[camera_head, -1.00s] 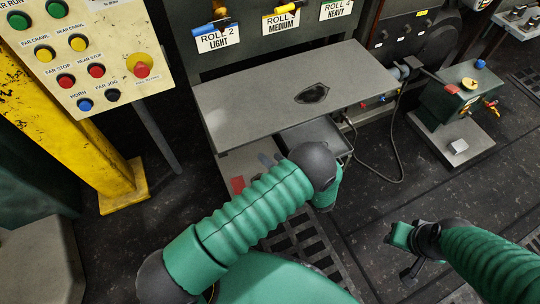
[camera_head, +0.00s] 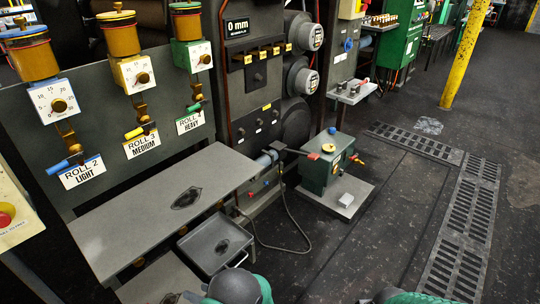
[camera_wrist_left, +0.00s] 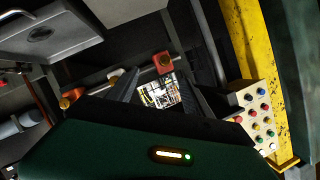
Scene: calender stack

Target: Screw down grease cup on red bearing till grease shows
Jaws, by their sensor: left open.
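My left gripper (camera_head: 190,297) shows only in part at the bottom edge of the head view, below the grey shelf. In the left wrist view its two dark fingers (camera_wrist_left: 165,85) are apart, with nothing between them. A red-orange block (camera_wrist_left: 163,62) with a round brass-coloured part lies just beyond the fingertips. A second red-orange piece (camera_wrist_left: 70,97) with a brass part is farther left. I cannot tell which is the red bearing, nor pick out its grease cup or any grease. My right arm (camera_head: 402,297) is cut off at the bottom edge; its fingers cannot be made out.
The grey shelf (camera_head: 130,225) and a dark tray (camera_head: 215,245) overhang the left gripper's area. A panel with ROLL 2, 3 and 4 labels (camera_head: 190,122) stands behind. A green box (camera_head: 325,178) stands on a low plate at right. Floor beyond is open, with grating (camera_head: 465,225).

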